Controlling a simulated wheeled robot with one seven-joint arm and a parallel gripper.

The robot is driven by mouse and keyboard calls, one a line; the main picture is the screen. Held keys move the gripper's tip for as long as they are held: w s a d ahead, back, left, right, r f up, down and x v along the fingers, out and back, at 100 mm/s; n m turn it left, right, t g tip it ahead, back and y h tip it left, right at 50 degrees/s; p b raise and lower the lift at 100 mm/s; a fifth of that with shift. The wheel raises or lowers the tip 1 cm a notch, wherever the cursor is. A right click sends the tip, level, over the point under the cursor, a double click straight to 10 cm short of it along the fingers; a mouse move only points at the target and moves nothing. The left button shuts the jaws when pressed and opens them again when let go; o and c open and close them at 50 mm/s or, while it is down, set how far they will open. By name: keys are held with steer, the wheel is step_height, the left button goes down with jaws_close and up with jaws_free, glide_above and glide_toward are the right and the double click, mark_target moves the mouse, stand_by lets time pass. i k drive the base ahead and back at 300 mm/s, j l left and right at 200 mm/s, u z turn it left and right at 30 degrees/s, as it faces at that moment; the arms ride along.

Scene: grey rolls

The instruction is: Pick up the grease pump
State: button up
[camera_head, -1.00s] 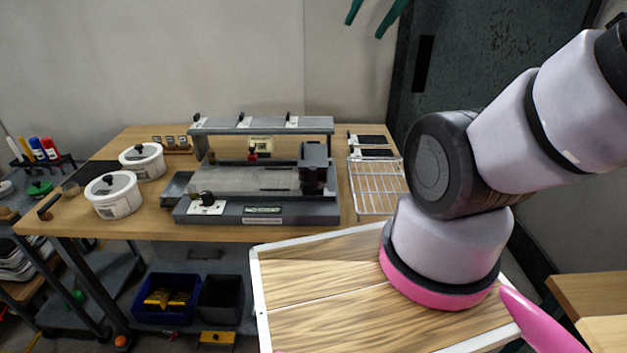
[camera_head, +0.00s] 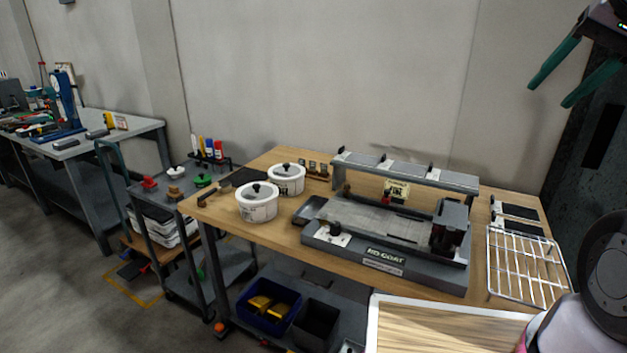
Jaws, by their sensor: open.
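I cannot make out for certain which thing is the grease pump. A tall blue upright device (camera_head: 66,100) stands on the far left workbench, too small to identify surely. My gripper (camera_head: 549,97) hangs at the upper right, its two dark green fingers apart and nothing between them. It is high in front of the wall and dark panel, far from the left workbench.
A wooden table (camera_head: 270,161) carries two white lidded pots (camera_head: 257,204) (camera_head: 286,181), a grey machine (camera_head: 384,258) and a wire rack (camera_head: 526,268). A grey cart (camera_head: 150,196) stands between it and the left workbench (camera_head: 143,128). Open floor (camera_head: 50,290) lies at the lower left.

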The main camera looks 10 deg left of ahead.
mark_target(209, 142)
steer(key=k+j, duration=0.1)
steer(key=j, duration=0.5)
steer(key=k+j, duration=0.1)
steer(key=j, duration=1.05)
steer(key=i+j, duration=0.1)
steer(key=j, duration=1.15)
steer(key=i+j, duration=0.15)
steer(key=j, duration=0.45)
steer(key=i+j, duration=0.1)
steer(key=j, duration=0.5)
steer(key=i+j, duration=0.1)
steer(key=j, duration=0.55)
steer(key=i+j, duration=0.1)
steer(key=j, duration=0.25)
steer(key=i+j, duration=0.15)
steer(key=j, duration=0.25)
steer(key=i+j, duration=0.1)
steer(key=j, duration=0.25)
steer(key=i+j, duration=0.15)
steer(key=j, duration=0.2)
steer(key=i+j, duration=0.1)
steer(key=j, duration=0.25)
